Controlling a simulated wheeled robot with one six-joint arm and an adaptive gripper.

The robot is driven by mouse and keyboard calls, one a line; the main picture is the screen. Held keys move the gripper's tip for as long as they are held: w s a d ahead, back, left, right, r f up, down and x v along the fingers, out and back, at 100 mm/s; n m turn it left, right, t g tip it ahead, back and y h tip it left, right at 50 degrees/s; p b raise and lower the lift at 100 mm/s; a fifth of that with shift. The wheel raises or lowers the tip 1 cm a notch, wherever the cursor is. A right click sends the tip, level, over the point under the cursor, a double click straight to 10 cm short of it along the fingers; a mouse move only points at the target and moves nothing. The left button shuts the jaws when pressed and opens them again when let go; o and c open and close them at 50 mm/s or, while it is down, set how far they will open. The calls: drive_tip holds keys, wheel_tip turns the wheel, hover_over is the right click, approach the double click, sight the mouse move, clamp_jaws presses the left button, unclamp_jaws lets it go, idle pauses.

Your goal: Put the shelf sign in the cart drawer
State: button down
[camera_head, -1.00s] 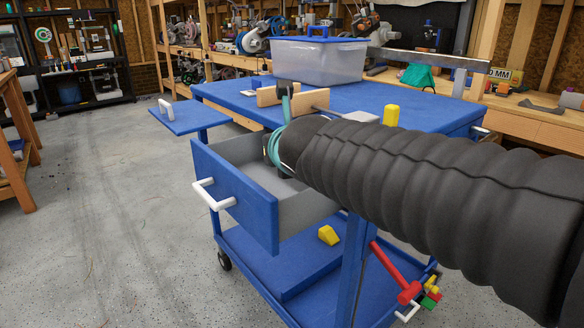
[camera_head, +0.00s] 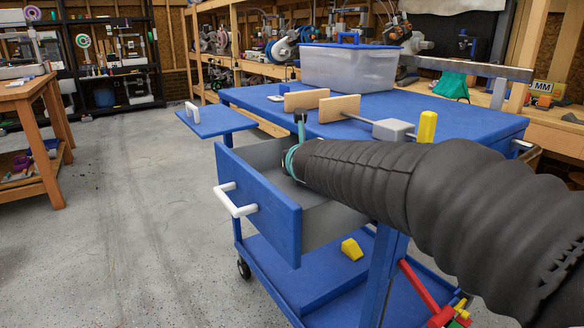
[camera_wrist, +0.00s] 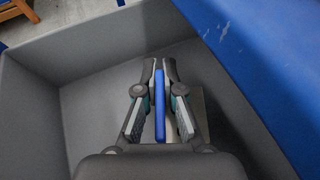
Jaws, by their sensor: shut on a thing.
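My gripper (camera_wrist: 161,66) is shut on a thin blue plate (camera_wrist: 160,105), seen edge-on, which I take as the shelf sign. A pale flat patch shows beneath the fingers; I cannot tell whether it belongs to the sign. The fingers point down inside the open cart drawer, whose grey walls (camera_wrist: 35,110) surround them in the wrist view. In the head view the drawer (camera_head: 258,205) is pulled out, with a blue front and white handle. My black-sleeved arm reaches over its right side and hides the fingers and sign there. I cannot tell whether the sign touches the drawer floor.
A blue side shelf (camera_head: 222,122) juts out left. A yellow wedge (camera_head: 352,249) lies on the lower shelf.

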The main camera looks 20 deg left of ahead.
drive_tip(key=shift+w+a+f+b, duration=0.3)
drive_tip(key=shift+w+f+b, duration=0.05)
drive_tip(key=shift+w+f, duration=0.25)
drive_tip(key=shift+w+a+f+b, duration=0.3)
drive_tip(key=shift+w+f, duration=0.25)
drive_tip(key=shift+w, duration=0.15)
drive_tip(key=shift+f, duration=0.15)
drive_tip(key=c, duration=1.3)
unclamp_jaws()
